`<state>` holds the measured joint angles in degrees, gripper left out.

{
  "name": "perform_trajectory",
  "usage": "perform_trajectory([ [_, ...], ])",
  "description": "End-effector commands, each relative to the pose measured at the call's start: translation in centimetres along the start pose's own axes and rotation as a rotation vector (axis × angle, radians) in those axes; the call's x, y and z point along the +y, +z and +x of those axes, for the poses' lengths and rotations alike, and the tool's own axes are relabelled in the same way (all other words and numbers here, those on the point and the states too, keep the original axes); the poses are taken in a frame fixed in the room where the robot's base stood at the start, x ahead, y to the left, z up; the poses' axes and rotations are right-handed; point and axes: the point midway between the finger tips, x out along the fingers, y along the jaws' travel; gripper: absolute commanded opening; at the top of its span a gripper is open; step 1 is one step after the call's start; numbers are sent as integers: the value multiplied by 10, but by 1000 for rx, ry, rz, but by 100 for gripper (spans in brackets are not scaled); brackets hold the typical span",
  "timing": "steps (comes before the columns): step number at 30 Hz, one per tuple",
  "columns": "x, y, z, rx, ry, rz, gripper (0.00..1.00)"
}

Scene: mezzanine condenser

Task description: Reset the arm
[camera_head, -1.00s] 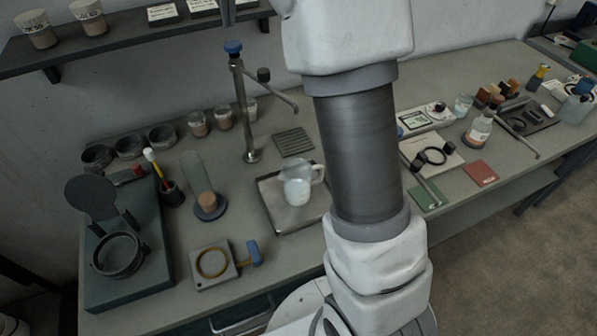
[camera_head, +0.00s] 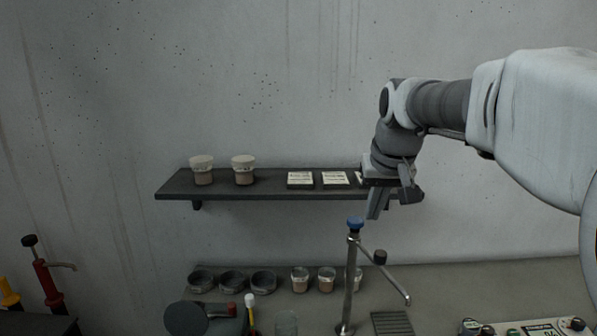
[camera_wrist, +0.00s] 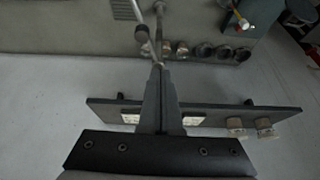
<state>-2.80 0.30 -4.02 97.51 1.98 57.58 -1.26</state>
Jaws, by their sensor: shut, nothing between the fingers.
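My gripper (camera_head: 374,212) hangs from my arm at the right end of the wall shelf (camera_head: 262,188), its fingers pointing down just above the blue-topped metal tap (camera_head: 352,262). In the wrist view its fingers (camera_wrist: 161,68) are together and hold nothing. The tap (camera_wrist: 156,36) shows past the fingertips there; I cannot tell whether they touch. My arm reaches in from the right of the head view, raised in front of the wall.
The shelf bears two lidded cups (camera_head: 243,172) and several labelled cards (camera_head: 300,179). Below, the bench (camera_head: 450,280) holds dark round dishes (camera_head: 232,281), small cups (camera_head: 326,279) and a grooved plate (camera_head: 391,324). The wall left of the shelf is clear.

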Motion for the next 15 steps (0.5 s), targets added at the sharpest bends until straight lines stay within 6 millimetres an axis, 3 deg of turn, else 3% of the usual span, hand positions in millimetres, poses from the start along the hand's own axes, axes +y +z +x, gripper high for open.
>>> perform_trajectory([
  [6,0,75,-32,23,-4,0,0],
  [15,-1,183,-42,48,4,-9,0],
])
